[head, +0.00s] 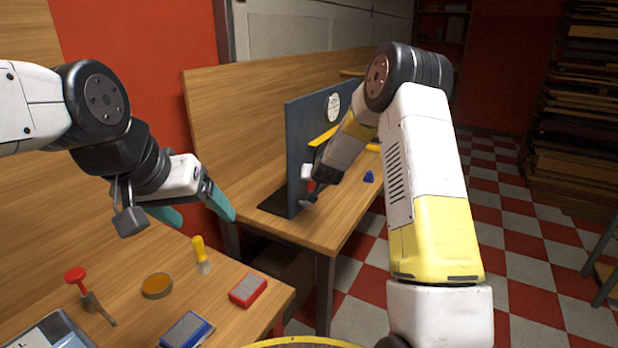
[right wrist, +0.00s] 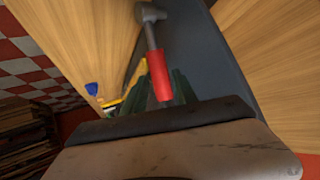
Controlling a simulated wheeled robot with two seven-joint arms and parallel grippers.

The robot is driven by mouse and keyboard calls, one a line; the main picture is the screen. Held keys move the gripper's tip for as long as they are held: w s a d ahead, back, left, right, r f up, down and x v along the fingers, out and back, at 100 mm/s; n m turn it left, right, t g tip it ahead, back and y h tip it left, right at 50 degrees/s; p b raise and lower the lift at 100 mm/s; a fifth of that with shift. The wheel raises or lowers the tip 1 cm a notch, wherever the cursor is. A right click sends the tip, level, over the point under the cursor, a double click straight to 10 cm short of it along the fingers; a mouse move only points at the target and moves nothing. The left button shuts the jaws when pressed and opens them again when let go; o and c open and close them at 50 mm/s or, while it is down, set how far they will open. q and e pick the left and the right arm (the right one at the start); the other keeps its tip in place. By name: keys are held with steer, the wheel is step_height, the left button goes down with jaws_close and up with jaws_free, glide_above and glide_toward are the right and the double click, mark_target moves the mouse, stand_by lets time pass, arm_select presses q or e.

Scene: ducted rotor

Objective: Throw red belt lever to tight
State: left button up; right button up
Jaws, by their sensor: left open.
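The red belt lever (right wrist: 160,78) has a red grip on a grey stem and stands by the dark blue-grey panel (head: 293,150). In the head view only a small red part (head: 311,186) shows beside my right gripper (head: 309,190). In the right wrist view the red grip lies between the green fingers of my right gripper (right wrist: 162,88); I cannot tell whether they press on it. My left gripper (head: 192,210), with teal fingers, is open and empty above the near bench, well apart from the lever.
The panel carries a white round dial (head: 333,107) and stands on the far wooden bench (head: 262,195). A small blue piece (head: 369,177) lies right of it.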

steer(key=v, duration=0.7)
steer(key=shift+s+r, duration=0.1)
steer(key=s+d+r+n+g+y, duration=0.1)
steer(key=s+r+n+g+y, duration=0.1)
steer(key=s+r, duration=1.45)
steer(key=s+d+g, duration=0.1)
steer(key=s, duration=1.1)
steer(key=s+d+g+h, duration=0.1)
steer(key=s+d+g, duration=0.1)
steer(key=s, duration=1.1)
steer(key=shift+d+f, duration=0.35)
steer(key=shift+f, duration=0.15)
